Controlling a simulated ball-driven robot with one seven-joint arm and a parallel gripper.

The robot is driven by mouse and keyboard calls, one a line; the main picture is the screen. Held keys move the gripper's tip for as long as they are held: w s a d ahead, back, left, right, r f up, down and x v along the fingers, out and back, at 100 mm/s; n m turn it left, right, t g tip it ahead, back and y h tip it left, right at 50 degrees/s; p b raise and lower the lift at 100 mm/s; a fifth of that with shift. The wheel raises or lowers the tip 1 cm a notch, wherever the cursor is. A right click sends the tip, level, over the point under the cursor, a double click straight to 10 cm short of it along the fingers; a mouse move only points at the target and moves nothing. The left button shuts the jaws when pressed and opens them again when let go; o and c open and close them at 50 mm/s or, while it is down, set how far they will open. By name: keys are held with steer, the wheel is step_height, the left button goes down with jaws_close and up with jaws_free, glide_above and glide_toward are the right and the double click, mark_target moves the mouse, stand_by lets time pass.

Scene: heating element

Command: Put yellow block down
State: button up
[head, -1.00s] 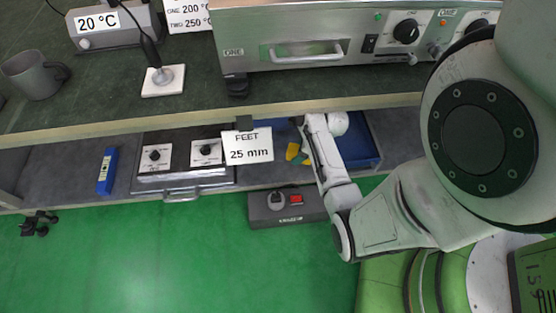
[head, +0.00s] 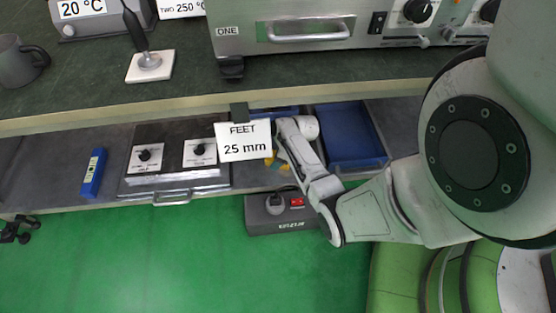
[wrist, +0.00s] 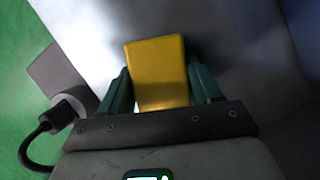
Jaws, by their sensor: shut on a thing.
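The yellow block (wrist: 158,75) is between the two teal fingers of my gripper (wrist: 160,92) in the wrist view, and the fingers are shut on it. A grey metal surface lies behind the block; I cannot tell whether the block touches it. In the head view my gripper and a small bit of the yellow block (head: 270,160) show at the lower shelf (head: 245,178), just below the "FEET 25 mm" card (head: 243,141). The card and my arm hide most of the block there.
A blue tray (head: 350,135) stands to the right of my arm. A hotplate unit with two knobs (head: 172,165) and a blue box (head: 94,172) are to the left. A grey switch box (head: 280,220) sits below the shelf edge. The upper bench (head: 190,90) overhangs the shelf.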

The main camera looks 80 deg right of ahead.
steer(key=shift+a+f, duration=0.15)
steer(key=shift+f, duration=0.5)
steer(key=o, duration=0.9)
steer(key=shift+f+b, duration=0.15)
steer(key=shift+b, duration=0.15)
steer(key=shift+a, duration=0.1)
steer(key=shift+r+p, duration=0.3)
steer(key=shift+r, duration=0.25)
steer(key=p+v, duration=0.6)
steer(key=v, duration=0.5)
steer(key=shift+w+d+r+p, duration=0.1)
steer(key=shift+d+r+p, duration=0.15)
steer(key=shift+p, duration=0.1)
steer(key=shift+s+r, duration=0.35)
steer(key=shift+r, duration=0.15)
